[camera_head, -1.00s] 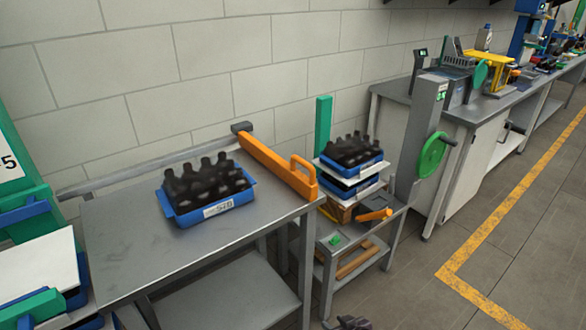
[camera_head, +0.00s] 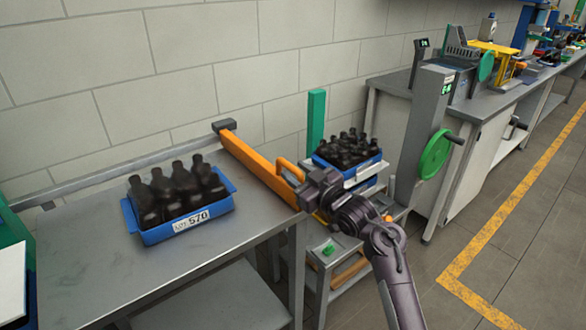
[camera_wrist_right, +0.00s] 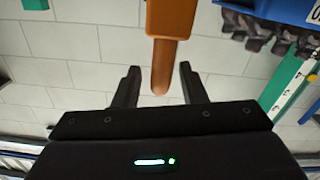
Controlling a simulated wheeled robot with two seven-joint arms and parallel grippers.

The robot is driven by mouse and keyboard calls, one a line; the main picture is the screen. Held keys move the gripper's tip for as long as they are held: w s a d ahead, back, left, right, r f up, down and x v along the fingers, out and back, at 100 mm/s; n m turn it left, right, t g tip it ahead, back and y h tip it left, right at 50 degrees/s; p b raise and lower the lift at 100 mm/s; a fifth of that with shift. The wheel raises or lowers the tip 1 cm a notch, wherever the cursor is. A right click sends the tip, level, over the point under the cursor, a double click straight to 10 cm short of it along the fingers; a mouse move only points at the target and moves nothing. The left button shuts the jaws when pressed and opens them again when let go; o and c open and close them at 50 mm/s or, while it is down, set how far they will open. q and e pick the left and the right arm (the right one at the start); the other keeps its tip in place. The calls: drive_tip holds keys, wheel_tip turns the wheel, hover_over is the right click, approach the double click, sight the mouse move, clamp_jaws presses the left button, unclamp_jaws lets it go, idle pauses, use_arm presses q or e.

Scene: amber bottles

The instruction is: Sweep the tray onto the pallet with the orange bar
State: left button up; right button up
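The blue tray (camera_head: 158,234) of dark bottles, labelled LOT 570, sits on the grey table. The orange bar (camera_head: 250,160) lies along the table's right side, to the right of the tray and apart from it. My right gripper (camera_head: 302,186) is at this handle. In the right wrist view an orange part (camera_wrist_right: 168,45) reaches between the open fingers, with gaps on both sides. A stack with another blue bottle tray (camera_head: 366,170) stands right of the bar; the pallet beneath is mostly hidden by my arm. My left gripper is out of view.
A rail (camera_head: 120,166) runs along the table's back edge by the wall. A grey post with a green handwheel (camera_head: 435,155) stands right of the stack. The table (camera_head: 90,275) is bare in front of the tray.

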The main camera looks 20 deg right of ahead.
drive_tip(key=shift+x, duration=0.85)
clamp_jaws()
